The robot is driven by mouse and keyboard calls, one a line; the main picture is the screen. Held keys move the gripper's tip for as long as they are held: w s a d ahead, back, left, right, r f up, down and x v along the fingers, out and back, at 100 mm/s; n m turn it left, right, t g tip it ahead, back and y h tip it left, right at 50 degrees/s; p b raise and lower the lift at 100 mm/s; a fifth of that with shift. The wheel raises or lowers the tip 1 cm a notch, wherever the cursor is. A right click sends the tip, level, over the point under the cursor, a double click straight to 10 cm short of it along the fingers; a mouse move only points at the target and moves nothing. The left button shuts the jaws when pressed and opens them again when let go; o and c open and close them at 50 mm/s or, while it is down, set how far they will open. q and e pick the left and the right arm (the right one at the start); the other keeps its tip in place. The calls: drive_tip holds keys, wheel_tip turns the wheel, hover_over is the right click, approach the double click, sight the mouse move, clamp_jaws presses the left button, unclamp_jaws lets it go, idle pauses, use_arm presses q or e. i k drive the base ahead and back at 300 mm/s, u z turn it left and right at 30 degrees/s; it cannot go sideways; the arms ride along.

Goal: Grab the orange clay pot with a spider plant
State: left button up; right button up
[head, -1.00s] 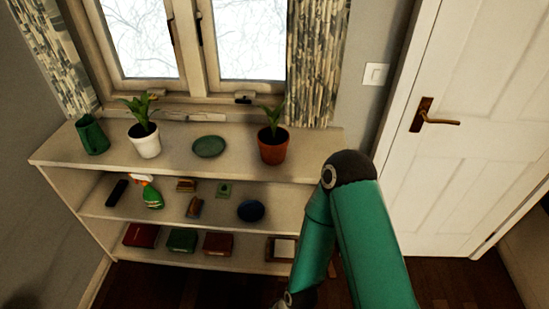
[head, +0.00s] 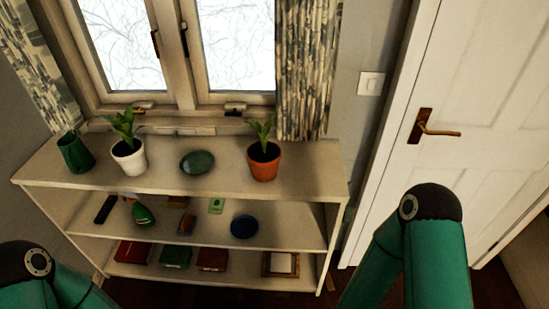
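The orange clay pot (head: 264,163) with a green leafy plant (head: 262,131) stands upright on the shelf's top board, toward its right end below the window. Nothing touches it. My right arm shows at the lower right as green links, apart from the shelf top. My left arm shows at the lower left corner. Neither gripper is in the head view.
The white shelf (head: 310,178) also holds a green cup (head: 75,153), a white pot with a plant (head: 129,158) and a green plate (head: 197,162) on top. Lower boards hold a spray bottle (head: 142,212), a blue bowl (head: 244,227) and books. A door (head: 470,130) is at right.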

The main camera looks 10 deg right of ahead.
sight(263, 156)
drive_tip(key=i, duration=0.85)
drive_tip(key=u, duration=0.05)
